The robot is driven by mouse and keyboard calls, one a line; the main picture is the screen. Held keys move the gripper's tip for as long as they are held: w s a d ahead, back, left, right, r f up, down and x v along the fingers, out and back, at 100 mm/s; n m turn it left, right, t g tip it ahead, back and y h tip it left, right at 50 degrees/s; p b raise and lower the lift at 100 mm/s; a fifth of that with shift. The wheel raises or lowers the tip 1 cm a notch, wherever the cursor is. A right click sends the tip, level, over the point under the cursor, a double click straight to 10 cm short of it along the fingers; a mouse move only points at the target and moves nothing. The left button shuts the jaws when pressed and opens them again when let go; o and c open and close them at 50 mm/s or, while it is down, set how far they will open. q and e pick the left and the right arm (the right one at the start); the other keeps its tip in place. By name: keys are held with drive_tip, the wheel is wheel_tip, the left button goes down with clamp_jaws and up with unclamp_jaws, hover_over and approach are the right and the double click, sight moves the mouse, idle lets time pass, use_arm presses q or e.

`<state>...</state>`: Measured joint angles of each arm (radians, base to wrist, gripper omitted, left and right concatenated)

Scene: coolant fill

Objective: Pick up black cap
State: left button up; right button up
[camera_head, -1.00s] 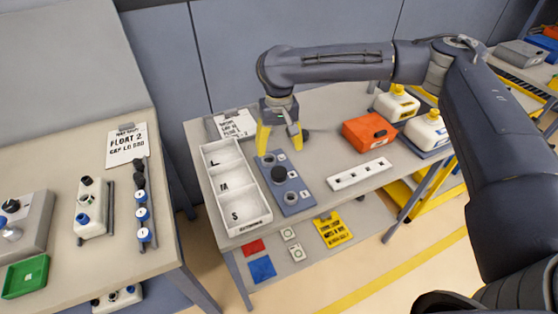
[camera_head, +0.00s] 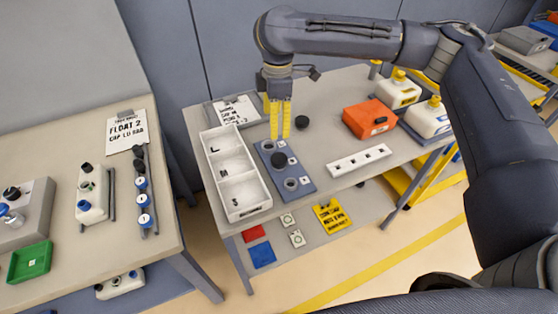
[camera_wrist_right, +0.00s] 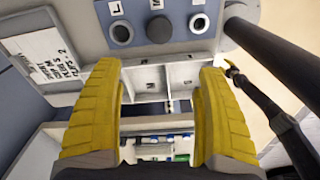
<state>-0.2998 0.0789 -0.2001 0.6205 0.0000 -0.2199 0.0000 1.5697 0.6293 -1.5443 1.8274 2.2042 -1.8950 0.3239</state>
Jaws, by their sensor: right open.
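A black cap (camera_head: 278,159) sits in the middle hole of a blue-grey plate (camera_head: 306,186) on the table; it also shows in the right wrist view (camera_wrist_right: 160,28). Another black cap (camera_head: 302,122) lies loose on the tabletop behind the plate. My right gripper (camera_head: 279,137), with yellow fingers, points down over the far end of the plate, left of the loose cap. It is open and empty; the right wrist view shows its fingers (camera_wrist_right: 160,75) apart. In that view, a dark arm with a small yellow tip (camera_wrist_right: 233,72), perhaps my left gripper, is at the right; its state is unclear.
A white tray (camera_head: 249,212) marked L, M, S stands left of the plate. A white strip with holes (camera_head: 359,161), an orange box (camera_head: 370,119) and white jugs (camera_head: 428,119) stand to the right. A note (camera_head: 236,110) lies at the back. Bare tabletop surrounds the loose cap.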

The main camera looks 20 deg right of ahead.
sight(279, 159)
drive_tip(key=f+n, duration=0.4)
drive_tip(key=f, duration=0.1)
drive_tip(key=f+n, duration=0.5)
drive_tip(key=f, duration=0.1)
drive_tip(key=d+f+n, duration=0.1)
drive_tip(key=f+n, duration=0.3)
drive_tip(key=f, duration=0.1)
drive_tip(key=shift+s+f+n, duration=0.1)
drive_tip(key=shift+f+n, duration=0.2)
drive_tip(key=shift+n, duration=0.1)
idle(0.6)
drive_tip(key=c, duration=1.2)
drive_tip(key=shift+c, duration=0.2)
drive_tip(key=shift+r, duration=0.1)
